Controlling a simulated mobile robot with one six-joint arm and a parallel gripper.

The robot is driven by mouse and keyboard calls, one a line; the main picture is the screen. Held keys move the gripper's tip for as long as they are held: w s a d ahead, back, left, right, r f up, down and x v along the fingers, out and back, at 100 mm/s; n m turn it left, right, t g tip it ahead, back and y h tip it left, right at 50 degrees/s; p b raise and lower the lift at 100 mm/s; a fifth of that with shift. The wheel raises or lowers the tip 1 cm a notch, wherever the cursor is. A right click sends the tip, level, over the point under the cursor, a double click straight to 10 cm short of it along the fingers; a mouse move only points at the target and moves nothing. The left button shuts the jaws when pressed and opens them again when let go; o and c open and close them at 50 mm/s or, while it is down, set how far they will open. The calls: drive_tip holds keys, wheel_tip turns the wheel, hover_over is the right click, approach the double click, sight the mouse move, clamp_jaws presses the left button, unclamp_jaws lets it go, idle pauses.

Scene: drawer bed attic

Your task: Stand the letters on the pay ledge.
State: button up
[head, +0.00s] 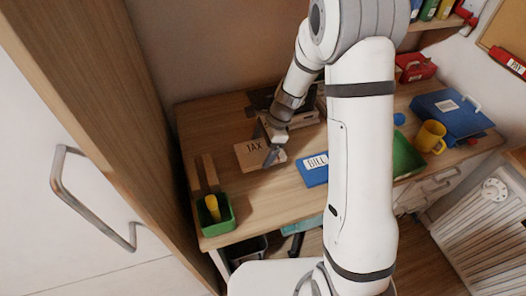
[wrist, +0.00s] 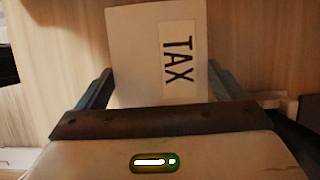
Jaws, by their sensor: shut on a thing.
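The tan letter marked TAX (head: 248,158) is over the left part of the desk. My gripper (head: 273,150) is shut on it. In the wrist view the TAX letter (wrist: 140,60) sits between the two fingers, its white label facing the camera. I cannot tell whether it still touches the desk. The blue letter marked BILL (head: 314,170) lies on the desk to the right, partly hidden by my arm. The pay ledge (head: 507,60), with a label that seems to read PAY, is on the right wall below a cork board.
The desk (head: 225,115) also holds a green box with a yellow item (head: 216,214) at front left, a green tray (head: 405,158), a yellow mug (head: 430,137), a blue case (head: 452,114) and a red box (head: 415,67). A radiator (head: 485,225) stands at right. My arm hides the desk's middle.

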wheel_tip(320, 180, down, 2)
drive_tip(key=shift+f, duration=0.2)
drive_tip(key=shift+r, duration=0.1)
drive_tip(key=o, duration=0.5)
drive_tip(key=shift+f, duration=0.2)
drive_tip(key=shift+o, duration=1.2)
drive_tip(key=shift+r, duration=0.1)
